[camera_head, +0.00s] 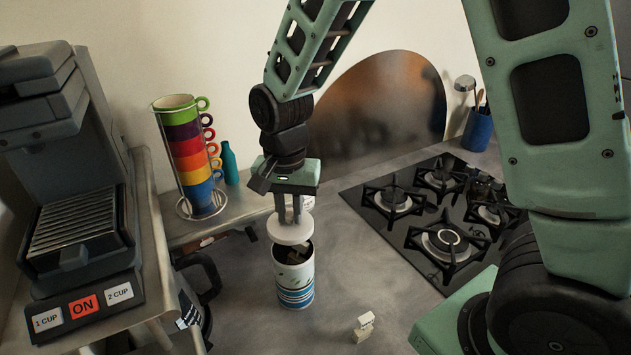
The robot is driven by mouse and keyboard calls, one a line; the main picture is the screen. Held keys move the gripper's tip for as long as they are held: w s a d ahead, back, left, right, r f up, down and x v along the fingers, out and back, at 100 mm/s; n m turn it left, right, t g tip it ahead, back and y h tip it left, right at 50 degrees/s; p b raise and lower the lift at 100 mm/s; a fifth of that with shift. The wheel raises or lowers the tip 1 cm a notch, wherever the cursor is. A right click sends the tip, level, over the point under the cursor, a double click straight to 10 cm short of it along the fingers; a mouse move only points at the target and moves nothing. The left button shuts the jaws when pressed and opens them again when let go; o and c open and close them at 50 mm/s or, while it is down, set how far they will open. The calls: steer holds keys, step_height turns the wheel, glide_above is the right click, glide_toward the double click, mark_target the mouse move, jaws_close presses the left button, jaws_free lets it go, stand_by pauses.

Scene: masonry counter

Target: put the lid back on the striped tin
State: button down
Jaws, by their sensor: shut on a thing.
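The striped tin (295,284) stands upright on the grey counter in the middle of the view. It is white with blue bands low down and dark marks higher up. Its mouth is uncovered at the front, and dark contents show inside. My gripper (289,217) points down above the tin and is shut on the round white lid (290,232). The lid is held roughly level, over the back part of the mouth, and hides the rim there. I cannot tell whether the lid touches the rim.
A black gas hob (403,233) lies to the right. A small cream object (363,326) lies in front of the tin, to the right. A coffee machine (75,215), a rack of coloured mugs (190,153) and a teal bottle (229,164) stand left. Counter between tin and hob is clear.

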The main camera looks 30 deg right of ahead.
mark_target(291, 222)
steer(key=shift+s+f, duration=0.1)
steer(key=shift+f, duration=0.15)
step_height(291, 222, down, 4)
steer(key=b, duration=0.4)
steer(key=shift+f+b, duration=0.65)
steer(key=shift+f, duration=0.4)
steer(key=shift+p, duration=0.35)
stand_by(0.3)
steer(key=shift+f, duration=0.15)
stand_by(1.5)
steer(key=c, duration=0.8)
jaws_free()
steer(key=shift+p, duration=0.3)
